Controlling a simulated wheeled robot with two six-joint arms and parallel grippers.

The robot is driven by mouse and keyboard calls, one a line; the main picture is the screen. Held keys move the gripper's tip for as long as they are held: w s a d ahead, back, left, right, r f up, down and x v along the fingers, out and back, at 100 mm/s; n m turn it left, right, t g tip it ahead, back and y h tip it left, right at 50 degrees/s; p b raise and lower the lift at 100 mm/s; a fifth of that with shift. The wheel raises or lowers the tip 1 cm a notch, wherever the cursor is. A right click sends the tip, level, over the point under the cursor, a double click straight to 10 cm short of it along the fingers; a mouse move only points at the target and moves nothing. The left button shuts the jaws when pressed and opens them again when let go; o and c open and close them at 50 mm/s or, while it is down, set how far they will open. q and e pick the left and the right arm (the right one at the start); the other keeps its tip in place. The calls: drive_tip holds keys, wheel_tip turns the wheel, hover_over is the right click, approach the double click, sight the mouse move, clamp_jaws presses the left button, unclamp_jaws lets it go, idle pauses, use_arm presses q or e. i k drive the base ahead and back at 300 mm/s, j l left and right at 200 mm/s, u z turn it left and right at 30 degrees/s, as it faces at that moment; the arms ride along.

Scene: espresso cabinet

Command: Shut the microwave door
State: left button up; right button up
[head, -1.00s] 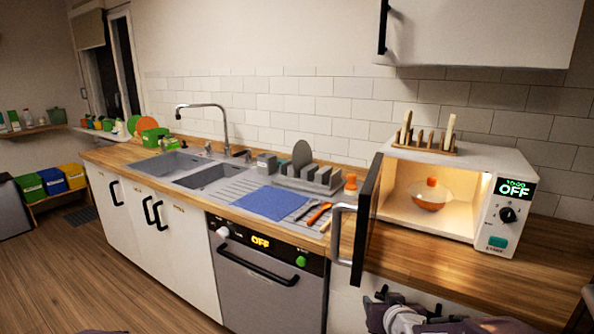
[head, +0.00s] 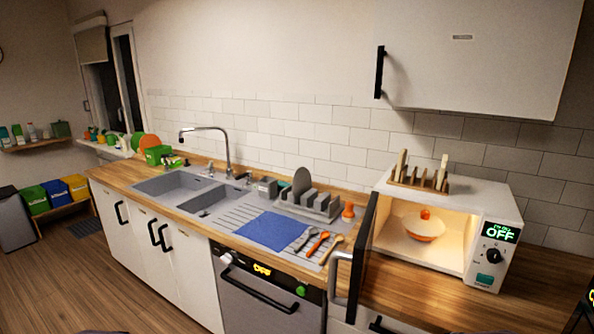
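The white microwave (head: 482,205) stands on the wooden counter at the right. Its door (head: 366,248) is swung wide open toward the front, seen nearly edge-on, with a grey handle (head: 341,275) on its outer left side. The lit cavity holds an orange and white bowl-like dish (head: 423,226). The display reads OFF. Neither of my grippers can be made out clearly in this view.
A wooden rack (head: 418,179) stands on top of the microwave. A blue cloth (head: 264,231), several utensils (head: 316,244) and a dish rack (head: 309,203) lie left of the door. A wall cabinet (head: 480,60) hangs above. Counter in front of the microwave is clear.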

sight(360, 258)
drive_tip(key=j+z, duration=0.7)
drive_tip(key=k+j+z, duration=0.15)
drive_tip(key=j+z, duration=0.2)
